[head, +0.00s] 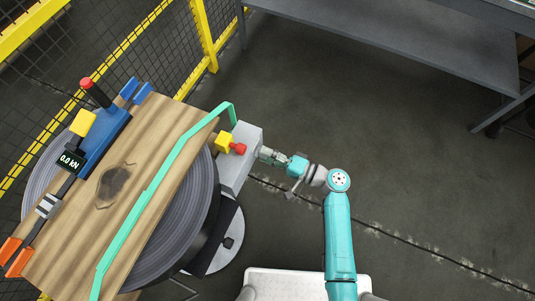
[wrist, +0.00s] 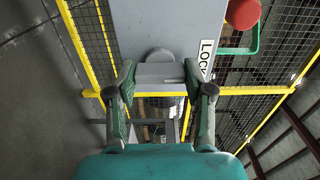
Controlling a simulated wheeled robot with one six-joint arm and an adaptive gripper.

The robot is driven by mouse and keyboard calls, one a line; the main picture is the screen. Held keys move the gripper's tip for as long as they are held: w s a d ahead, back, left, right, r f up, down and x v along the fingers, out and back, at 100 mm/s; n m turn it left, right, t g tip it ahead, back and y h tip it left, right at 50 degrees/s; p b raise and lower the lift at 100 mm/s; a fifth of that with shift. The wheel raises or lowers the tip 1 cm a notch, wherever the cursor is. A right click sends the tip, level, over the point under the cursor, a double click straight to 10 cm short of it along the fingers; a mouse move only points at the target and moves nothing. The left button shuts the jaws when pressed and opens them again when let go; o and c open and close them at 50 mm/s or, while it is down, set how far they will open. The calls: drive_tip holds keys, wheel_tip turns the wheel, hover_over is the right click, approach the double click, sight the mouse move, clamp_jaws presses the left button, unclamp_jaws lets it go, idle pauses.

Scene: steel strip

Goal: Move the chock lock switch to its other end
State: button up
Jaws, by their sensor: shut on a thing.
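The chock lock switch (wrist: 160,74) is a grey lever on the face of a grey box (wrist: 150,22), seen in the wrist view. A half-round grey piece sits just above it. A white label reading "LOCK" (wrist: 206,58), turned sideways, is to the right of the switch. My gripper (wrist: 160,82) has one finger at each side of the lever and is shut on it. In the head view my gripper (head: 268,156) reaches the right side of the grey box (head: 246,172); the switch itself is hidden there.
A red knob (head: 238,148) and yellow block (head: 224,142) sit at the box. A wooden board (head: 110,220) with a green bar (head: 150,188) lies over a large steel coil (head: 185,225). A yellow-framed fence (head: 204,35) stands behind.

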drive_tip(key=o, duration=1.2)
drive_tip(key=shift+c, duration=0.2)
drive_tip(key=v, duration=1.2)
